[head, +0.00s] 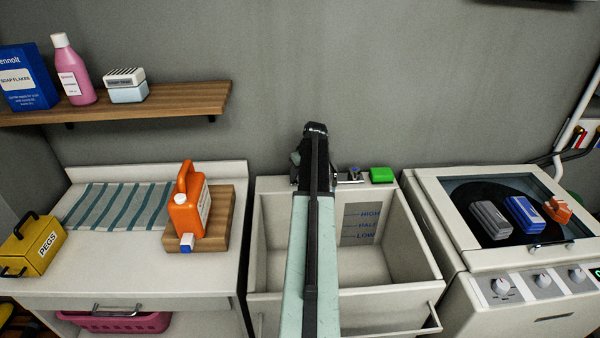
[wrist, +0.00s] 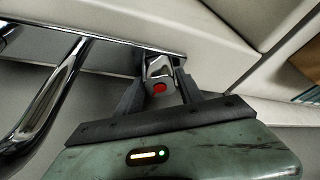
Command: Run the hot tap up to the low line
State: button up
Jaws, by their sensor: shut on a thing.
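The sink basin (head: 385,295) is pale and deep, with HIGH, HALF and LOW lines in blue on a grey panel (head: 362,226) on its back wall. I see no water in the visible part of the basin; my arm hides its middle. In the wrist view the hot tap handle (wrist: 159,72) is a small metal piece with a red dot. My gripper (wrist: 160,82) is shut on it, one finger on each side. A chrome spout (wrist: 50,85) curves down at the left of the wrist view. In the head view my arm covers the hot tap.
A green block (head: 381,174) sits on the sink's back rim, beside a small metal fitting (head: 354,174). An orange jug (head: 188,205) stands on a wooden board at left. A washing machine (head: 510,230) is at right. A wooden shelf (head: 190,99) hangs at left.

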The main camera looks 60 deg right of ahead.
jog(key=m, duration=0.2)
jog(key=m+g+h, duration=0.1)
jog(key=m, duration=0.2)
jog(key=shift+m+h, duration=0.3)
jog(key=m+g, duration=0.2)
jog(key=m, duration=0.3)
jog(key=shift+h, duration=0.4)
jog(key=o, duration=1.4)
jog(key=p+v, duration=0.3)
jog(key=v, duration=0.1)
jog(key=p+v, duration=0.3)
jog(key=p, duration=0.1)
jog(key=shift+w+a+r, duration=0.15)
jog(key=shift+a+r, duration=0.15)
jog(key=shift+r, duration=0.05)
